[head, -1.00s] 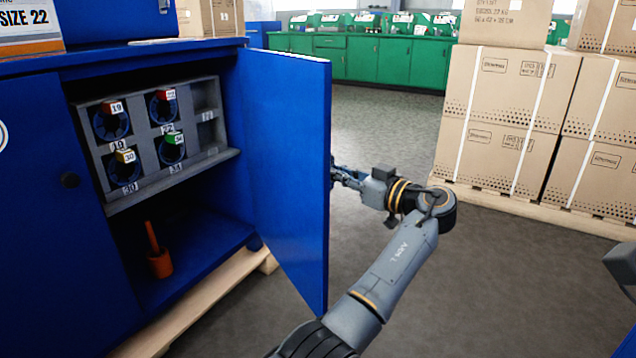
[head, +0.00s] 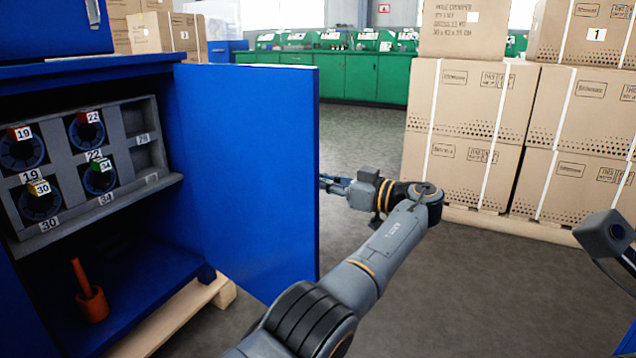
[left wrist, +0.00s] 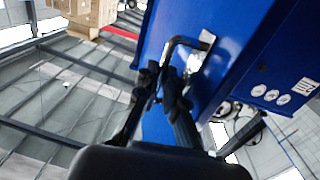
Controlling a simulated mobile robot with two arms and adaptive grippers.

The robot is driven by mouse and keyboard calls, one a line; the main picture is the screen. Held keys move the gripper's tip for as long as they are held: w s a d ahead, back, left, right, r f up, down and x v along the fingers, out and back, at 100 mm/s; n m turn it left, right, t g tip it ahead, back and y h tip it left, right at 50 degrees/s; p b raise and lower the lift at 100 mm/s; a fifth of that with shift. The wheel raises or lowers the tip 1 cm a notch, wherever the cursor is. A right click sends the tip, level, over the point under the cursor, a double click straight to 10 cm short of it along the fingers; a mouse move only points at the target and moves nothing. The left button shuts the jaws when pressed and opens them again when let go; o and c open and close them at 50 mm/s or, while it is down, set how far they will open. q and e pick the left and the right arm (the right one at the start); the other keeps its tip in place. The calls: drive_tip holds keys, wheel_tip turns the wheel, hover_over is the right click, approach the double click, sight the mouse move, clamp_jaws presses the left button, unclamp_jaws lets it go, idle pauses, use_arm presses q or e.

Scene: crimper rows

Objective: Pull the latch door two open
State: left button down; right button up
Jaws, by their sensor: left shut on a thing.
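The blue latch door (head: 250,170) stands swung open from the cabinet in the head view, its inner face towards me. My left gripper (head: 335,185) is at the door's far side, close to its free edge; the fingertips are partly hidden by the door. In the left wrist view, the same door (left wrist: 225,75) carries a dark bent handle (left wrist: 188,41). My left gripper (left wrist: 166,85) is shut on this handle. My right gripper is not seen; only part of my right arm shows at the right edge of the head view.
The open cabinet holds a grey rack (head: 140,120) with several numbered spools and an orange tool in a cup (head: 92,302). A wooden pallet (head: 190,310) lies under it. Stacked cartons (head: 460,130) stand right of the door. Grey floor between is clear.

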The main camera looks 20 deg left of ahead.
use_arm(q)
drive_tip(key=shift+w+a, duration=0.2)
drive_tip(key=shift+w, duration=0.1)
drive_tip(key=shift+r, duration=0.1)
drive_tip(key=c, duration=1.5)
unclamp_jaws()
drive_tip(key=shift+a, duration=0.25)
drive_tip(key=shift+o, duration=0.2)
drive_tip(key=shift+d, duration=0.2)
